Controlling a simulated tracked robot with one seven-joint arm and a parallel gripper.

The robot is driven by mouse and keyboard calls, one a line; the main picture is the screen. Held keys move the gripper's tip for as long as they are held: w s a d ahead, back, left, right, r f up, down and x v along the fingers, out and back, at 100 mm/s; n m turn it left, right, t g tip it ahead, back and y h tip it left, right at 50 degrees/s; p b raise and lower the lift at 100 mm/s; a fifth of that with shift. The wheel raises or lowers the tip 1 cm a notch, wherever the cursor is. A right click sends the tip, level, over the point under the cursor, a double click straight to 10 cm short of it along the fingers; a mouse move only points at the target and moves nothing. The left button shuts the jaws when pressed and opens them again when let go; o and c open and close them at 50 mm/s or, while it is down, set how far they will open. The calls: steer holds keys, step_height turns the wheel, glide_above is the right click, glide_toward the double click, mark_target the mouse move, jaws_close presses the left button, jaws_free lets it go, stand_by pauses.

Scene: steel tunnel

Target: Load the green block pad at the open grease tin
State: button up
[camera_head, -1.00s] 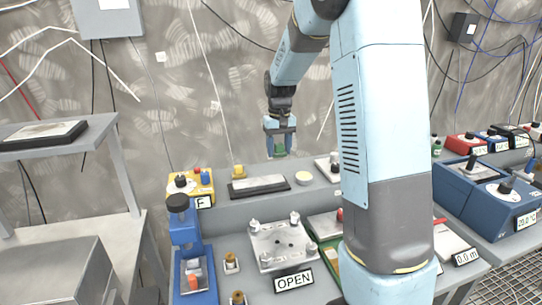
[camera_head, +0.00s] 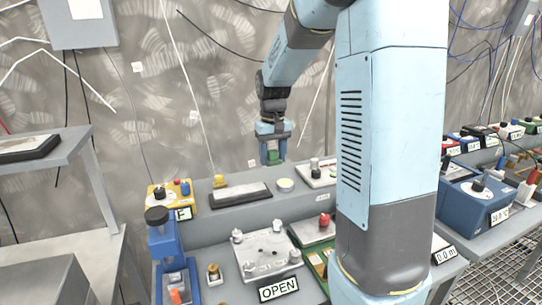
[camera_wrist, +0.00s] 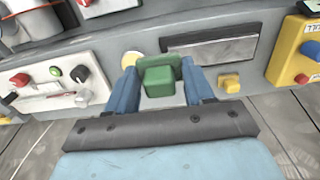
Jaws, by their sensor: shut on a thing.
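My gripper (camera_head: 272,148) is shut on the green block (camera_head: 273,157), held in the air above the raised back shelf. In the wrist view the green block (camera_wrist: 159,78) sits between the two blue fingers of my gripper (camera_wrist: 160,70). The grease tin appears to be the small round pale-yellow disc (camera_head: 285,185) on the shelf. In the wrist view the tin (camera_wrist: 131,59) shows just beyond the block's left side, partly hidden by the block and finger. The block is apart from the tin, above it and a little to the left in the head view.
A dark tray with a pale slab (camera_head: 240,195) lies left of the tin, beside a small yellow knob (camera_head: 220,181). A white plate with knobs (camera_head: 319,174) lies to the right. The metal fixture (camera_head: 264,252) and OPEN sign (camera_head: 278,289) stand in front.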

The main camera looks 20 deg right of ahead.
steer(key=c, duration=0.3)
glide_above(285, 182)
step_height(285, 182, down, 4)
steer(key=shift+f, duration=3)
steer(key=shift+s+f, duration=0.1)
steer(key=shift+f, duration=0.4)
steer(key=shift+r, duration=0.1)
step_height(285, 182, up, 7)
stand_by(1.1)
